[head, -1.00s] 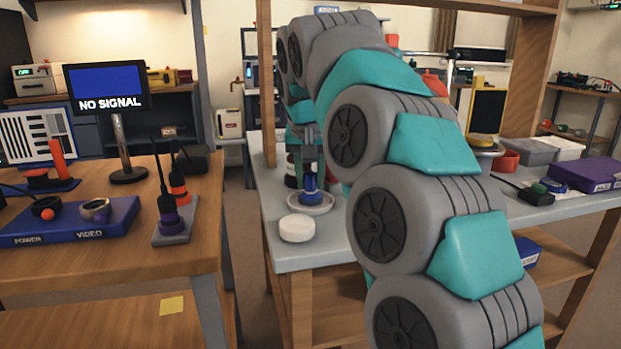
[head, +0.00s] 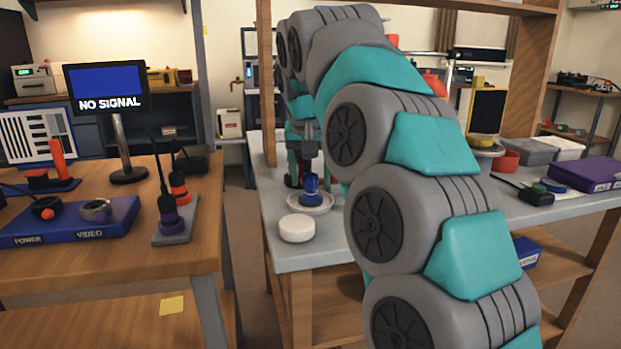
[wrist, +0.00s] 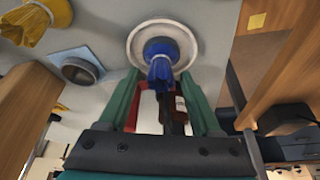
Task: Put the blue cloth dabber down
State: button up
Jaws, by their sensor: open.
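The blue cloth dabber (head: 311,187) stands on a pale round saucer (head: 324,206) near the left front corner of the grey bench. In the wrist view the dabber (wrist: 160,58) rests inside the rim of the saucer (wrist: 137,38). My gripper (head: 305,160) is above the dabber in the head view.
A white round puck (head: 297,228) sits in front of the saucer. In the wrist view a yellow dabber (wrist: 35,22) and a ring on a blue pad (wrist: 78,69) are to the left. A wooden post (wrist: 25,105) stands at the left.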

jog(key=v, duration=0.6)
notch_tip(320, 180, up, 5)
jog(key=p, duration=0.4)
send_over(310, 208)
jog(key=s, duration=0.2)
jog(key=shift+f, duration=0.1)
jog(key=s+d+f+g, duration=0.2)
jog(key=s+d+f, duration=0.3)
jog(key=s+f, duration=0.5)
jog(key=s+d+f+g, duration=0.2)
jog(key=s+d+f, duration=0.4)
jog(key=s+f, duration=0.5)
jog(key=s+d+f+g, duration=0.2)
jog(key=s+d+f, duration=0.4)
jog(key=s+f, duration=0.5)
jog(key=s, duration=0.4)
jog(key=shift+s+d, duration=0.25)
jog(key=shift+s, duration=0.05)
jog(key=shift+o, duration=0.5)
